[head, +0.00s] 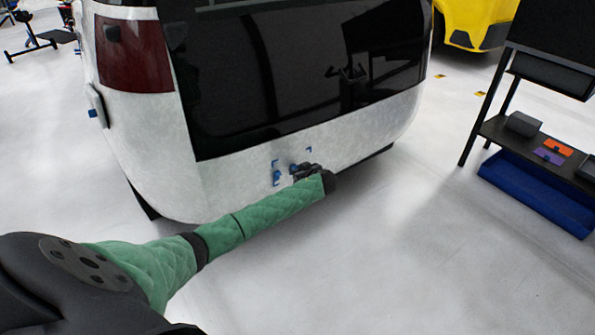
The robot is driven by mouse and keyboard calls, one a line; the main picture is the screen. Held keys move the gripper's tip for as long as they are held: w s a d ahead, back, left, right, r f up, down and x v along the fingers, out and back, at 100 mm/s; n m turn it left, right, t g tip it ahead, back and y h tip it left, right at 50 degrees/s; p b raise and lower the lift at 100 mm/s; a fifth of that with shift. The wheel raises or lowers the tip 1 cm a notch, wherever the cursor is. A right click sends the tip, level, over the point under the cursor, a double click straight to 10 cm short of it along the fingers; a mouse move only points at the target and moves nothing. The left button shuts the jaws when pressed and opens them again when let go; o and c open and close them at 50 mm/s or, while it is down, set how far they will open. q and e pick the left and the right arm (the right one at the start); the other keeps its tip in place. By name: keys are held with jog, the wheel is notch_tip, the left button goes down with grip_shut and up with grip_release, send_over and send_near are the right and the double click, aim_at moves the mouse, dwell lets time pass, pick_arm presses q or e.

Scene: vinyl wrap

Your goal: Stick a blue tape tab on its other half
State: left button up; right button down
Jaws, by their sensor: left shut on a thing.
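My left arm in its green sleeve reaches from the lower left to the rear of the white vehicle (370,132). My left gripper (297,170) is at the lower white panel, shut on a small blue tape tab (293,168). Another blue tab (277,177) sits on the panel just left of the gripper. Blue corner marks show on the panel around this spot, one at the upper left (275,162) and one at the upper right (309,150). The gripper partly hides the area between them. My right gripper is out of view.
A dark cart (490,128) with a blue lower tray (535,190), a grey box and orange and purple pieces stands at the right. A yellow vehicle (470,18) is behind. Another blue piece (93,113) is on the vehicle's left side. Floor between vehicle and cart is clear.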

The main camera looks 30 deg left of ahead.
pick_arm(q)
grip_shut()
jog(key=shift+s+d, duration=0.1)
jog(key=shift+d, duration=0.2)
jog(key=shift+s+d, duration=0.15)
jog(key=shift+d, duration=0.15)
dwell(0.4)
jog(key=s+d+p, duration=0.2)
jog(key=s+d, duration=0.1)
jog(key=d, duration=0.3)
dwell(1.2)
jog(key=shift+d, duration=0.1)
